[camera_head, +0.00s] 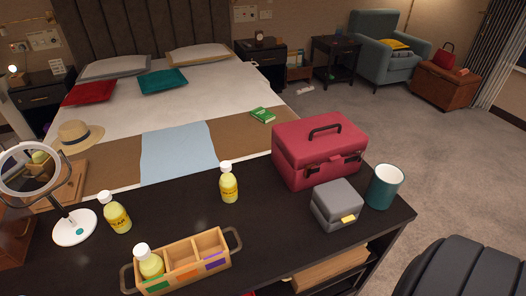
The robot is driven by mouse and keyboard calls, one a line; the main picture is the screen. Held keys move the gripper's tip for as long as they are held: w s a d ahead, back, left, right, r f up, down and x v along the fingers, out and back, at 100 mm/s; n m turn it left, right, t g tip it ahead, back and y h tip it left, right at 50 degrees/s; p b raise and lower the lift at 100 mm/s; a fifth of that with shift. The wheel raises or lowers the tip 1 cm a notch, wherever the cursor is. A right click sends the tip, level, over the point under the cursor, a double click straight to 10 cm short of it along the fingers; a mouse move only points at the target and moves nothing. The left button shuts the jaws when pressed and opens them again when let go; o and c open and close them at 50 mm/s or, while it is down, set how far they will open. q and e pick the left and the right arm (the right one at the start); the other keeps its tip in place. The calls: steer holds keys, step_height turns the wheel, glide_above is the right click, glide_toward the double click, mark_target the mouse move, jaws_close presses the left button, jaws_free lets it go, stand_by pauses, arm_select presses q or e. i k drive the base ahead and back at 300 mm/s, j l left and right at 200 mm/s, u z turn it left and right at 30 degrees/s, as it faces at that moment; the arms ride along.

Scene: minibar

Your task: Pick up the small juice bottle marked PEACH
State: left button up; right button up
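Three small yellow bottles with white caps are on the dark counter. One bottle (228,186) stands upright near the middle, by the counter's far edge. Another bottle (117,216) stands at the left beside the round mirror. The third bottle (151,265) stands in the left compartment of a wooden caddy (208,240). Their label print is too small to read, so I cannot tell which is marked PEACH. Neither of my grippers is in view.
The caddy's other compartments look empty. A red case (318,152), a grey box (337,206) and a teal cup (384,187) stand at the counter's right. A mirror (73,228) stands at its left. Bare counter surrounds the middle bottle.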

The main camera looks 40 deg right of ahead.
mark_target(228, 183)
steer(key=z, duration=0.95)
steer(key=u, duration=0.1)
